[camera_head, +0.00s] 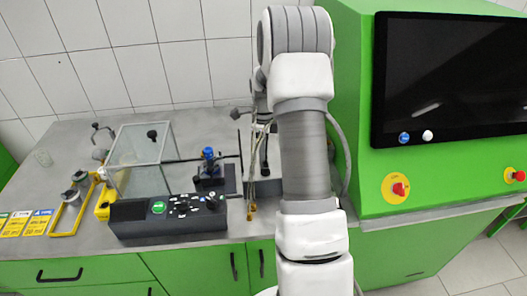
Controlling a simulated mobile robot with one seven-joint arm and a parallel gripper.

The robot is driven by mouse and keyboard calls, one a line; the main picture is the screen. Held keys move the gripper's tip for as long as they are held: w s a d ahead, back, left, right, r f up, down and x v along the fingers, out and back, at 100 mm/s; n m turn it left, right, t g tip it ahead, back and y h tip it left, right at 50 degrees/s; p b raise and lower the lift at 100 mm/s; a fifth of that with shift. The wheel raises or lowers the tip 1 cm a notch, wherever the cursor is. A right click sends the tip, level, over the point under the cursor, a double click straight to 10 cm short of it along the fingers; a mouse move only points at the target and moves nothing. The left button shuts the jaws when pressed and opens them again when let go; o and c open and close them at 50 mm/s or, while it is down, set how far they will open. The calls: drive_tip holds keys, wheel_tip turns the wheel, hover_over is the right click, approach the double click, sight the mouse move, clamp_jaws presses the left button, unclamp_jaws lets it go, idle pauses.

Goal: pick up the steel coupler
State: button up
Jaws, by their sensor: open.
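My arm rises up the middle of the picture and bends down behind itself over the bench. My gripper (264,151) is partly hidden by my own arm, with dark finger-like parts pointing down near the hanging hoses. It is open, and I see nothing held in it. I cannot clearly make out which thing is the steel coupler. Small round metal-and-dark parts (70,196) sit in a yellow holder (56,220) at the left. Small brass-coloured fittings (250,208) hang at the ends of thin hoses left of my arm.
A clear box (138,160) stands on the grey bench behind a black control panel (165,217). A blue-topped device (209,164) stands right of the box. Yellow, white and blue cards (38,222) lie far left. A green cabinet with a black screen (450,75) blocks the right.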

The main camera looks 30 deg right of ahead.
clamp_jaws()
idle(0.3)
idle(0.3)
